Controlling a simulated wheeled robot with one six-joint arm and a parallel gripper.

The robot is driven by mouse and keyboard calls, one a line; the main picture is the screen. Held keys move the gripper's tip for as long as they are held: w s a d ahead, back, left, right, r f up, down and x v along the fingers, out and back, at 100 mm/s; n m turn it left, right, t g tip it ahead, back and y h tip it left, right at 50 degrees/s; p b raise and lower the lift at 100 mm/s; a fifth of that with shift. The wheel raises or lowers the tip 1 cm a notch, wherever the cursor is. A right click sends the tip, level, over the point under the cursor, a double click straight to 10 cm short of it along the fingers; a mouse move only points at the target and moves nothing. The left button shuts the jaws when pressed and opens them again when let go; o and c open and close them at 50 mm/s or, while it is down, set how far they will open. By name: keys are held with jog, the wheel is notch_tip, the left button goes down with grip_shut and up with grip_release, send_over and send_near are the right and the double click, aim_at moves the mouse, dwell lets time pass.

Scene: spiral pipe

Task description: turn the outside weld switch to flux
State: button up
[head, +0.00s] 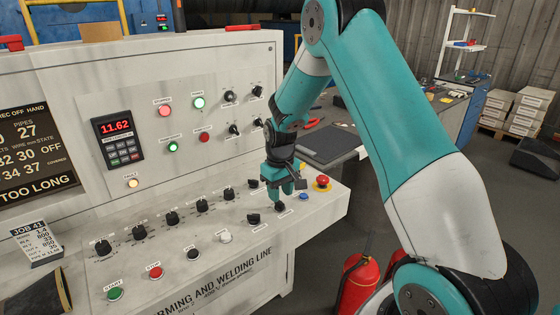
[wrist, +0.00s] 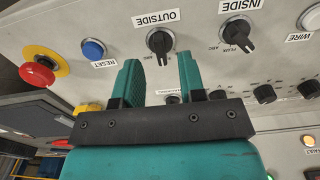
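The outside weld switch (wrist: 159,41) is a black rotary knob under an OUTSIDE label that appears upside down in the wrist view. Its pointer aims roughly down in that picture. The small position words beside it are too blurred to read surely. My gripper (wrist: 159,60) is open, with its two teal fingers apart and nothing between them. The knob lines up with the gap, just beyond the fingertips. In the head view my gripper (head: 286,192) hangs over the panel's right end, close to the switch (head: 280,207).
The inside switch (wrist: 237,36) is a similar knob beside it. The blue reset button (wrist: 93,50) and red emergency stop (wrist: 37,74) are on the other side. A row of black dials (head: 172,218) runs along the sloped panel. A fire extinguisher (head: 357,283) stands below.

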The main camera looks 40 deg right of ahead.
notch_tip(320, 180, up, 14)
jog(key=b, duration=0.1)
jog(key=shift+r, duration=0.2)
dwell(0.3)
jog(key=s+a+r+n+y, duration=0.2)
jog(key=s+a+r+n, duration=0.15)
jog(key=s+a, duration=0.85)
jog(key=s+a+n+y, duration=0.2)
jog(key=s+a+n, duration=0.1)
jog(key=s+a, duration=0.9)
jog(key=s, duration=0.4)
jog(key=shift+r, duration=0.25)
jog(key=shift+w, duration=0.1)
